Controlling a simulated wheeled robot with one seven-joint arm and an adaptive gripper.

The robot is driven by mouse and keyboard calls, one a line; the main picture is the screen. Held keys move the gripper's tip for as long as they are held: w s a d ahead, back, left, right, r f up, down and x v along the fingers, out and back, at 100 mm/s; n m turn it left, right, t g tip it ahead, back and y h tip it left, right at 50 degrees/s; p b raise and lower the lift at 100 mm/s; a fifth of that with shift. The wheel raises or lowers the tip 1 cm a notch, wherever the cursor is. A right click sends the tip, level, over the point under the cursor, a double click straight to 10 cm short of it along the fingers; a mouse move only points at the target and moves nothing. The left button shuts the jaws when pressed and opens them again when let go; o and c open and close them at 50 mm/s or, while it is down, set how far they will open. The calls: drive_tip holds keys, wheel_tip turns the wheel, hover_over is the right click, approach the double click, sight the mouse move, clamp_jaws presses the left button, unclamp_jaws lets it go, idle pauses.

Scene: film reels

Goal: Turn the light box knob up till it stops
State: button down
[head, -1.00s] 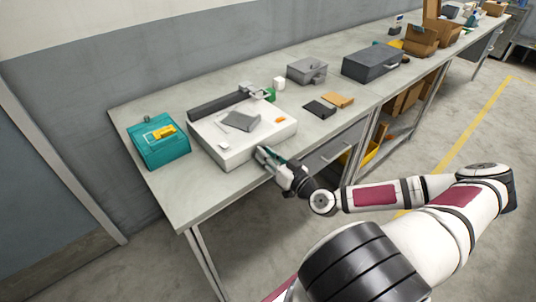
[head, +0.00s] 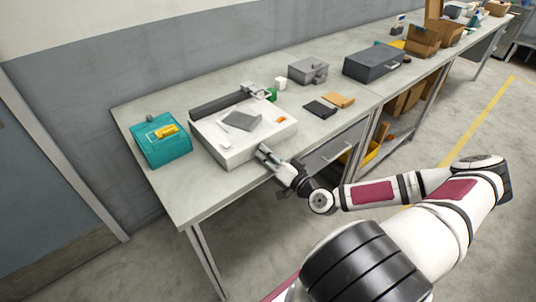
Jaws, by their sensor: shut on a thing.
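The light box (head: 232,155) is a white, flat box on the bench. A grey flat piece (head: 242,121) lies on its top, and a dark bar runs along its back edge. My gripper (head: 262,152) is at the front right side of the light box, with its fingertips against that side. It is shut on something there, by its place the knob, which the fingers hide. I cannot make out the knob or how far it is turned.
A teal case (head: 163,141) stands left of the light box. A grey metal box (head: 307,70), a dark case (head: 373,62), a black pad (head: 319,109) and an orange-brown pad (head: 339,99) are on the bench to the right. A drawer (head: 335,150) hangs under the bench near my wrist.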

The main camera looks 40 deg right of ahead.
drive_tip(key=c, duration=1.4)
unclamp_jaws()
drive_tip(key=shift+o, duration=0.2)
